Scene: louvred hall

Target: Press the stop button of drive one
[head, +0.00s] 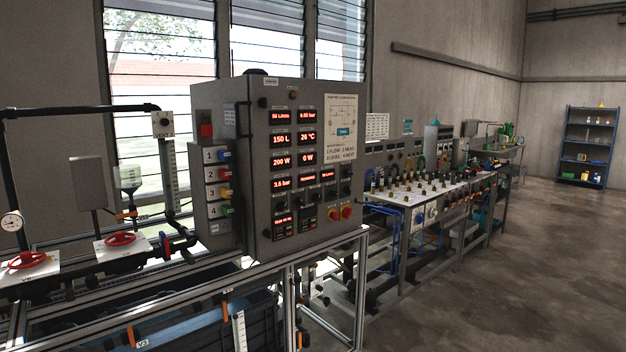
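A grey control cabinet (255,160) stands on a metal frame left of the middle, with several red-lit displays on its front. Two dark units with small displays (283,230) sit low on the front. A red knob or button (334,213) and a red one on yellow (347,212) sit at its lower right. I cannot read which control is the stop button of drive one. On the cabinet's left side are modules numbered 1 to 4 (217,155) with coloured knobs, and a red switch (205,131) above them. My gripper is not in view.
Pipes with red handwheels (121,239) and a gauge (11,222) fill the left, above a metal frame (200,285). A long bench (420,193) with instruments runs back behind the cabinet. A blue shelf (587,150) stands far right. The concrete floor (520,290) at right is clear.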

